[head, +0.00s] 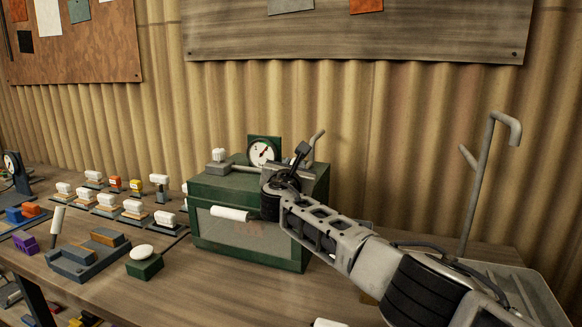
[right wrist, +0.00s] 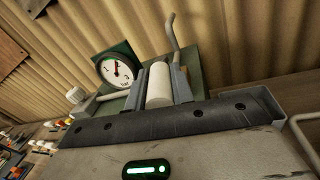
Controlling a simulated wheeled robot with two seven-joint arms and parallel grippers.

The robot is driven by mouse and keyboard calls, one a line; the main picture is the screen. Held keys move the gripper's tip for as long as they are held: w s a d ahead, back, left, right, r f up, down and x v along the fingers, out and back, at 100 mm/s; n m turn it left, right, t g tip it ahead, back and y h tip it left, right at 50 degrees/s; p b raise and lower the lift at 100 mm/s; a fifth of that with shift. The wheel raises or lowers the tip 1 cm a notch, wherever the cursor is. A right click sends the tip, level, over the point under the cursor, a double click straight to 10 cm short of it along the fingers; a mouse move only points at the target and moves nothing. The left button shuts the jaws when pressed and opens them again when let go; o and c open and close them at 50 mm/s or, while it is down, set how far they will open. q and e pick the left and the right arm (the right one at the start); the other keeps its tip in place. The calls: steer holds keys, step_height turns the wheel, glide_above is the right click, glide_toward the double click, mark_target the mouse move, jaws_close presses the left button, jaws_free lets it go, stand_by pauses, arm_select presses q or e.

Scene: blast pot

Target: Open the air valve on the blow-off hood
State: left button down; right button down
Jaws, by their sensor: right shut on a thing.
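The blow-off hood is a dark green box (head: 205,191) with a clouded front window, standing on the bench. A round pressure gauge (head: 262,152) is on its top and also shows in the right wrist view (right wrist: 116,68). A grey pipe rises behind it (head: 318,139). My right gripper (head: 268,204) is at the hood's upper front. In the right wrist view, its fingers are shut on a white cylindrical grip (right wrist: 160,86). A white cylinder (head: 230,214) sticks out left of the gripper in the head view; I cannot tell if it is the same one. My left gripper is not in view.
A white knob on a block (head: 218,156) sits at the hood's top left. Several small labelled stands (head: 108,203), a green box with a white button (head: 143,262) and a grey fixture (head: 88,258) stand left. A hooked grey stand (head: 481,180) rises right.

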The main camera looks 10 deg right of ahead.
steer(key=shift+r, duration=0.25)
steer(key=c, duration=1.4)
jaws_free()
steer(key=shift+o, duration=1)
steer(key=shift+f, duration=0.15)
steer(key=shift+s, duration=0.1)
